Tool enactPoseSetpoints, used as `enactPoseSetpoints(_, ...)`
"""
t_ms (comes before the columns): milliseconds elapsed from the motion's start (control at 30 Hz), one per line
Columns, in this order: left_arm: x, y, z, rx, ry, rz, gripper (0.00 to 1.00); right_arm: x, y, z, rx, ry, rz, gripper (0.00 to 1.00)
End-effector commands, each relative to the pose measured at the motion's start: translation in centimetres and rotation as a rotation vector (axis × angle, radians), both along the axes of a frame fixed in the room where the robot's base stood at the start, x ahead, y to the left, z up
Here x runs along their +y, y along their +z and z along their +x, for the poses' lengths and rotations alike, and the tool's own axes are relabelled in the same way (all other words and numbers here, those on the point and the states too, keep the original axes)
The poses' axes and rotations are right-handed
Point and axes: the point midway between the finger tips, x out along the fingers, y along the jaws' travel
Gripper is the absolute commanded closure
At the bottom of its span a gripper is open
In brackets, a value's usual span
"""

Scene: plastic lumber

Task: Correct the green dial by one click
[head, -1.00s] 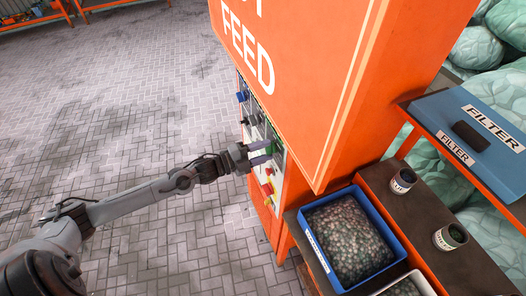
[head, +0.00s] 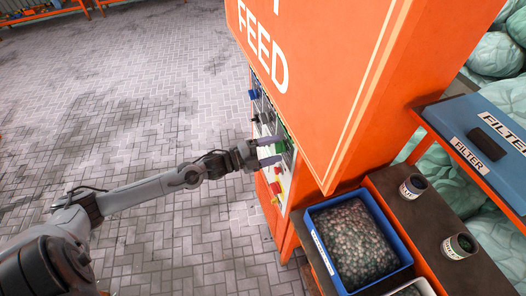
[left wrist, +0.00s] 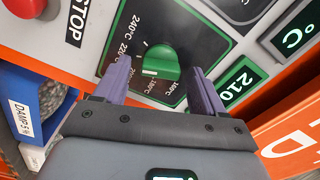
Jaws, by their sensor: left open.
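The green dial (left wrist: 160,63) sits on a dark scale plate with temperature marks such as 240°C and 220. A white line shows on its face. My left gripper (left wrist: 160,68) is open, with one purple-grey finger on each side of the dial. I see gaps between the fingers and the knob, and cannot tell whether either touches. In the head view my left gripper (head: 280,150) reaches the control panel on the orange machine, its fingers around the small green dial (head: 282,146). A green display (left wrist: 237,86) beside the dial reads 210. My right gripper is out of view.
A red button (left wrist: 25,6) and a STOP label (left wrist: 77,22) are near the dial. The orange FEED housing (head: 310,80) overhangs the panel. A blue bin (head: 398,238) of pellets stands to the right. Open paved floor (head: 130,120) lies left.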

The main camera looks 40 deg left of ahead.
Motion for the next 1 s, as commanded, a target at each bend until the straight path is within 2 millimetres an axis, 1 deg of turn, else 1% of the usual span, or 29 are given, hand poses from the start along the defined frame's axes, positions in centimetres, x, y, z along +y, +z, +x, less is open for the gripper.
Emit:
enactPoseSetpoints(167, 0.5, -0.1, -1.1, 0.002, -0.001, 0.0, 0.3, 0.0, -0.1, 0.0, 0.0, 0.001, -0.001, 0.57)
enactPoseSetpoints(700, 3.6, -0.1, -7.4, 0.004, 0.0, 0.002, 0.3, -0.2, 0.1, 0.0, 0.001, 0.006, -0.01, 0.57)
enactPoseSetpoints(833, 4.2, -0.1, -8.5, 0.004, 0.001, 0.001, 0.3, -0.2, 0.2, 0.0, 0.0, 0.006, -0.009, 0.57)
enactPoseSetpoints(1000, 4.6, 0.0, -9.3, 0.001, 0.0, 0.0, 0.3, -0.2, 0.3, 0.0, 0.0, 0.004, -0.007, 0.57)
